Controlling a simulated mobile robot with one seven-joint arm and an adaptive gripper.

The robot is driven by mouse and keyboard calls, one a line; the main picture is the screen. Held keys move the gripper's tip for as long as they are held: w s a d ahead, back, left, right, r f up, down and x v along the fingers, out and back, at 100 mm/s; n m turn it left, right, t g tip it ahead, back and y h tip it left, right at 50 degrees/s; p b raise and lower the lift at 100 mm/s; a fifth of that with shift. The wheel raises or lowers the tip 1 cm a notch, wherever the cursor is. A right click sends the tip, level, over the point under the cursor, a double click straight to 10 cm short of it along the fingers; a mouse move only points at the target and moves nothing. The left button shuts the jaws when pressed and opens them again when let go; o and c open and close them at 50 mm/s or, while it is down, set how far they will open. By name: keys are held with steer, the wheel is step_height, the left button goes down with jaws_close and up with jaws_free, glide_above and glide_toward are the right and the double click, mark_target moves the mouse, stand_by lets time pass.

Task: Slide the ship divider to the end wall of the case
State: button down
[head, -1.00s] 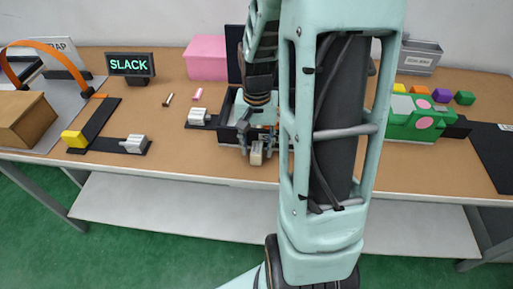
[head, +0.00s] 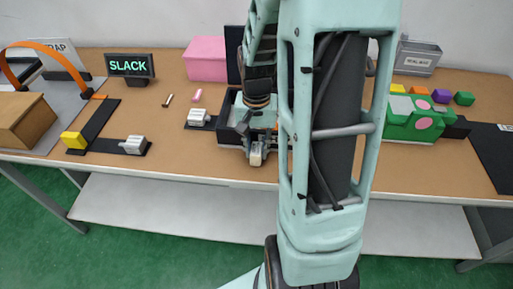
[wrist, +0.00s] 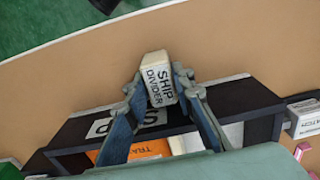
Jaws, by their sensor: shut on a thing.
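The ship divider's pale handle (wrist: 158,80), lettered "SHIP DIVIDER", sits between my fingers in the wrist view. My gripper (wrist: 156,88) is shut on it, with a finger on each side. In the head view the handle (head: 256,159) shows at the front of the dark case, just under my gripper (head: 256,148). The case (wrist: 245,102) has dark walls and a "SHIP" label on its front. My gripper and arm hide much of its inside, the divider's body and the case's right part in the head view (head: 226,118).
Bare table lies in front of the case.

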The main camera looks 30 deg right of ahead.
steer(key=w+a, duration=0.2)
steer(key=a, duration=0.1)
steer(key=w+a, duration=0.4)
steer(key=a, duration=0.1)
steer(key=shift+a, duration=0.35)
steer(key=c, duration=1.7)
jaws_free()
steer(key=shift+a, duration=0.1)
steer(key=shift+o, duration=0.4)
step_height(320, 180, up, 12)
